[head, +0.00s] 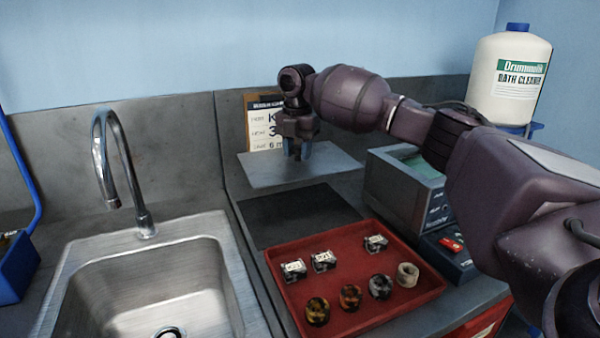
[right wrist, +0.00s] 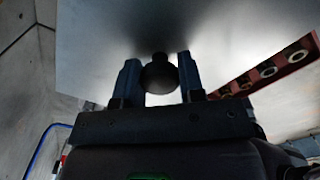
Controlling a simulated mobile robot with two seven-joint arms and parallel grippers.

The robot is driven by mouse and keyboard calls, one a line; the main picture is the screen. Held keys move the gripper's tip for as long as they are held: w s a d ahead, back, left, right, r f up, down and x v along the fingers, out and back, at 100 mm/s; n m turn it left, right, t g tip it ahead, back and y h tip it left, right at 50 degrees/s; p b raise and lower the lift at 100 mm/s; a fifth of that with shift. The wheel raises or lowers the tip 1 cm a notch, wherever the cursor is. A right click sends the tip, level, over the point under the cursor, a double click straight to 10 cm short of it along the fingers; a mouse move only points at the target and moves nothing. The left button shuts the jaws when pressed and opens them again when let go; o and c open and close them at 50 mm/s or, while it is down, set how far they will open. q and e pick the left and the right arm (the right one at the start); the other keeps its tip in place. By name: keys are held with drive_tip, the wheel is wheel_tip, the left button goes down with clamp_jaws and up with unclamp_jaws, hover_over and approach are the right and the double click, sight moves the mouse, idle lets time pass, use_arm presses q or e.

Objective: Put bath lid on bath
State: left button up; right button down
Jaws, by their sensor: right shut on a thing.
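The bath lid (head: 290,174) is a flat pale grey plate with a dark round knob (right wrist: 158,76) on it. My right gripper (head: 298,151) is shut on the knob, with one finger on each side of it in the right wrist view (right wrist: 158,82). The lid hangs roughly level above the bench. A dark rectangle (head: 298,216) in the bench, apparently the bath, lies below and in front of the lid in the head view; its far part may be hidden. My left gripper is not in view.
A red tray (head: 340,262) with several small parts lies in front of the dark rectangle. A steel sink (head: 150,280) with a tall tap (head: 142,215) is at left. A grey instrument (head: 402,190) stands close at right. A card (head: 260,125) leans behind; a cleaner bottle (head: 508,80) stands back right.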

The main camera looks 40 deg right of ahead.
sight(298, 146)
wheel_tip(298, 146, up, 7)
drive_tip(key=shift+f+p, duration=0.1)
drive_tip(key=shift+p, duration=0.25)
drive_tip(key=shift+r+p, duration=0.35)
drive_tip(key=shift+r, duration=0.35)
drive_tip(key=shift+r+p, duration=0.55)
drive_tip(key=shift+r, duration=0.4)
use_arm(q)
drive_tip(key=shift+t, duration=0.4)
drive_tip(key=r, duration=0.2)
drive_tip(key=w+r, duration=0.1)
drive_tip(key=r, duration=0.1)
use_arm(e)
drive_tip(key=shift+f, duration=0.1)
